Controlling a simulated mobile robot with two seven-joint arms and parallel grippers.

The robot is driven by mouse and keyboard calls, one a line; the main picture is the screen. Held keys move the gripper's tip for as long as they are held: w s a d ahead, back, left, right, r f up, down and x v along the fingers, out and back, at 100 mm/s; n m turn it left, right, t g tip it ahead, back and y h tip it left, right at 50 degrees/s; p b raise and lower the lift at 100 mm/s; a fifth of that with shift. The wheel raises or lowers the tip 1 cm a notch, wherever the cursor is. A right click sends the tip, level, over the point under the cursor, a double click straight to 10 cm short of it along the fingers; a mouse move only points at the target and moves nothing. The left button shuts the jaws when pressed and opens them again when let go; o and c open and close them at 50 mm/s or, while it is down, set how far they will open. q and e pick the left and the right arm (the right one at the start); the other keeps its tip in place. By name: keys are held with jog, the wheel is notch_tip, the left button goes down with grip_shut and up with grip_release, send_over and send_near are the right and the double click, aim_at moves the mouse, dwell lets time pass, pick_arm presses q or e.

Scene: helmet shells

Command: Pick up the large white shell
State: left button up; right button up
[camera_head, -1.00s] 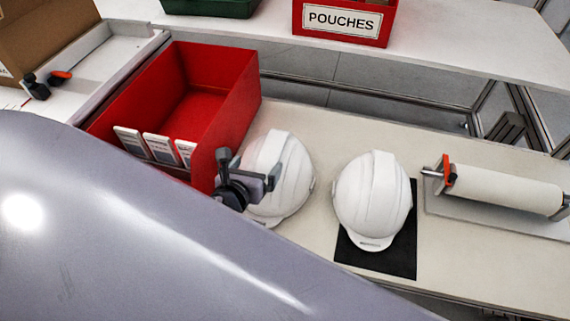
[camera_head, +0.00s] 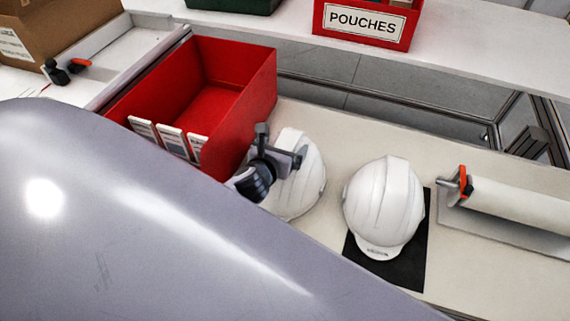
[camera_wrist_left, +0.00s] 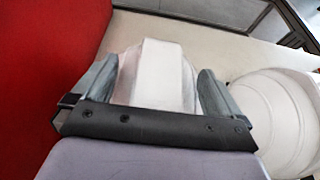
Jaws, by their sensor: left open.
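Two white helmet shells sit on the bench. The left shell (camera_head: 308,185) stands beside the red bin, partly hidden by my left gripper. The right shell (camera_head: 383,205) sits on a black mat (camera_head: 409,262); I cannot tell for sure which is larger. My left gripper (camera_head: 280,158) is open at the left shell's near left side. In the left wrist view its fingers (camera_wrist_left: 153,82) stand either side of the left shell's raised ridge (camera_wrist_left: 157,72); contact is unclear. The right shell (camera_wrist_left: 285,115) shows at the right there. My right gripper is not visible.
A red bin (camera_head: 258,90) with white cards stands close left of the gripper. A red POUCHES box (camera_head: 362,40) is on the back shelf. My grey arm covers the lower left.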

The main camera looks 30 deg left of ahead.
pick_arm(q)
grip_shut()
jog(key=shift+s, duration=0.1)
dwell(0.3)
